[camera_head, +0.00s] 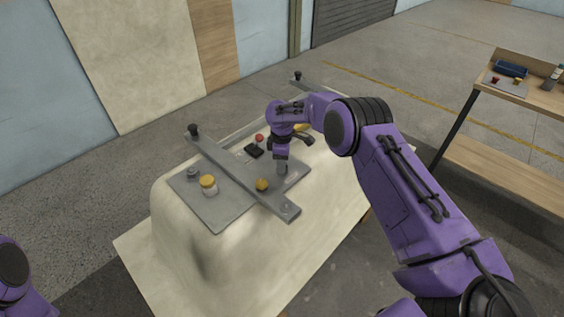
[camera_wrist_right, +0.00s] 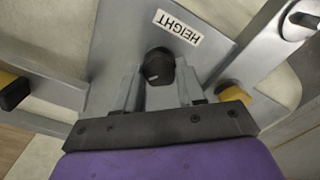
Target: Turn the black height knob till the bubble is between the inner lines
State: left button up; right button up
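The black height knob (camera_wrist_right: 158,66) stands on a grey plate (camera_wrist_right: 110,45) beside a white label (camera_wrist_right: 178,27) reading HEIGHT, upside down in the right wrist view. My right gripper (camera_wrist_right: 158,85) points at the knob with its two grey fingers apart, one on each side. Gaps show between the fingers and the knob, and I cannot tell any contact. In the head view my right gripper (camera_head: 282,168) is low over the plate and hides the knob. The bubble and its lines cannot be made out in either view. My left gripper is out of view.
A long grey bar (camera_head: 235,172) crosses the pale shell (camera_head: 175,235). A yellow-capped jar (camera_head: 208,187), a yellow knob (camera_head: 262,185), a small black block (camera_head: 254,151) and a red button (camera_head: 259,137) are near my right gripper. A wooden bench (camera_head: 530,95) stands at right.

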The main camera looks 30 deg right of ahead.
jog(key=m, duration=0.3)
jog(key=o, duration=1.1)
jog(key=shift+c, duration=0.2)
notch_tip(320, 180, up, 10)
jog(key=b, duration=0.2)
jog(key=shift+r, duration=0.25)
